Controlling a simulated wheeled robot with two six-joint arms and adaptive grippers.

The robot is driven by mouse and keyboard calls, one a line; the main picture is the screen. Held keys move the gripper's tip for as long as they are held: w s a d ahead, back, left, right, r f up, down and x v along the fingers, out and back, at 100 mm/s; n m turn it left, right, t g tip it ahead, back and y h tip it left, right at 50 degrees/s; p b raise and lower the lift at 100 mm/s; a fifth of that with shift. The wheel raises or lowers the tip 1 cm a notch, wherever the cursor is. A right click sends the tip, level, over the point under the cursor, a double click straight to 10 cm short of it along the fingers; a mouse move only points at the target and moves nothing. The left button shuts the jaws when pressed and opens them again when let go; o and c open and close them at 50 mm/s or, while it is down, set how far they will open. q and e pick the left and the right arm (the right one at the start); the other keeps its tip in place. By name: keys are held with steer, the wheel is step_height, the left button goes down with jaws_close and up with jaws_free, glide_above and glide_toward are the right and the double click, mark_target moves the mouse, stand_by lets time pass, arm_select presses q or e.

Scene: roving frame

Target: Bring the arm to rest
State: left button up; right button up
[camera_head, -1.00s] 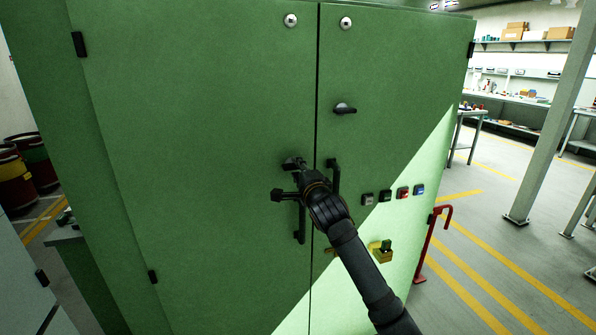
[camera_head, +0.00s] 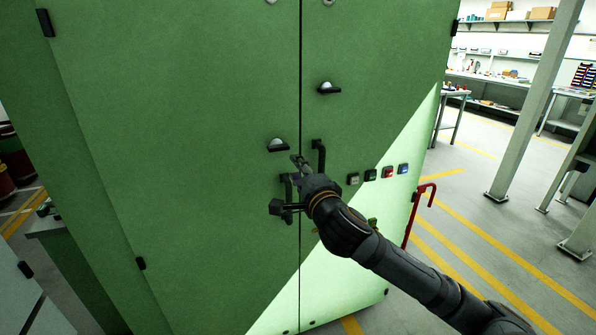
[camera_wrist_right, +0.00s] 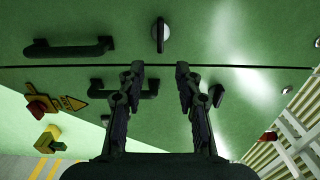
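My right arm reaches in from the lower right of the head view. Its gripper (camera_head: 288,186) is in front of the green cabinet (camera_head: 190,130), near the seam between the two doors. In the right wrist view the two fingers (camera_wrist_right: 160,74) stand apart with nothing between them, so the gripper is open and empty. The left door's handle (camera_head: 289,189) is partly hidden behind the gripper; I cannot tell whether they touch. The right door's handle (camera_head: 319,157) is just beside it. My left gripper is not in view.
The doors carry a left knob (camera_head: 278,146), a right knob (camera_head: 328,88) and several small buttons (camera_head: 371,174). A red bent post (camera_head: 417,212) stands by the cabinet's right side. A grey pillar (camera_head: 535,105) rises farther right. Open floor with yellow lines lies between.

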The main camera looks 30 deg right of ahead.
stand_by(0.4)
